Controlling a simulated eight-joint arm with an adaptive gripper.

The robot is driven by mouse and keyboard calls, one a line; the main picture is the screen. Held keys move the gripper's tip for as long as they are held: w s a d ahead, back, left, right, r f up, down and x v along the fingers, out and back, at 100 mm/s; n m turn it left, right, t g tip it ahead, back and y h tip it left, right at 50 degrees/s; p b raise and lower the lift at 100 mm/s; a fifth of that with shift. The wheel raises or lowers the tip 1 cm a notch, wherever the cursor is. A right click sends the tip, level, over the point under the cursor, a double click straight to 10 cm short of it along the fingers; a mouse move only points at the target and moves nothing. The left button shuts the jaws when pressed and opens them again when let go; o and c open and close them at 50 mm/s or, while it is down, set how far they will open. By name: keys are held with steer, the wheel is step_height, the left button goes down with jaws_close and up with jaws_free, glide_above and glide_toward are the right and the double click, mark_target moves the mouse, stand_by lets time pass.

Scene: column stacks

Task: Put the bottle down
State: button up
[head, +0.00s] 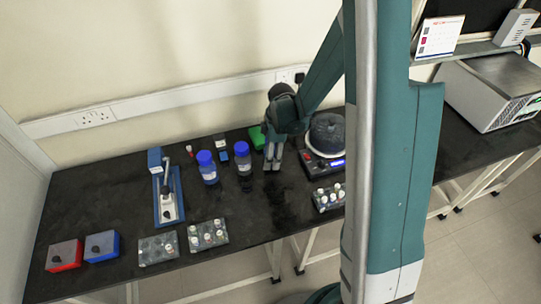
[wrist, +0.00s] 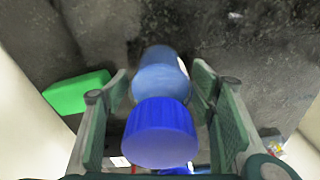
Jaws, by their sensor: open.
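In the wrist view, a bottle with a blue cap (wrist: 160,132) and a bluish body (wrist: 160,75) appears between the two spread fingers of my gripper (wrist: 160,110). A gap shows on the left; on the right the finger looks very close, and I cannot tell if it touches. In the head view, my gripper (head: 273,167) points down over the black bench, just right of a blue-capped bottle (head: 243,160) standing upright. A second, similar bottle (head: 207,168) stands upright further left. I cannot tell for sure which one the wrist view shows.
A green box (head: 257,137) stands behind my gripper. A dark round device (head: 327,140) is close on the right, with a vial rack (head: 329,197) in front. More racks (head: 208,235) and a blue stand (head: 168,205) are left. The bench (head: 262,222) is bare in front.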

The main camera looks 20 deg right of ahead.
steer(key=shift+r, duration=0.2)
steer(key=shift+s+d+r+p, duration=0.1)
steer(key=shift+d+r+p, duration=0.2)
steer(key=shift+r, duration=1.65)
steer(key=shift+w+d+r+p, duration=0.15)
steer(key=shift+r+p, duration=0.1)
steer(key=shift+r, duration=1.75)
steer(key=shift+s+d+r+p, duration=0.15)
steer(key=shift+d+r+p, duration=0.15)
steer(key=shift+r, duration=1.65)
steer(key=shift+s+a+r+m, duration=0.15)
steer(key=shift+s+r+m, duration=0.2)
steer(key=shift+r, duration=0.4)
steer(key=s+a+r+m+t, duration=0.1)
steer(key=s+r+m+t, duration=0.2)
steer(key=s+r+m, duration=0.4)
steer(key=s+a+r+m+t+h, duration=0.1)
steer(key=s+r+m+t, duration=0.3)
steer(key=s, duration=1.2)
steer(key=shift+r+m, duration=2.05)
steer(key=shift+r, duration=1.65)
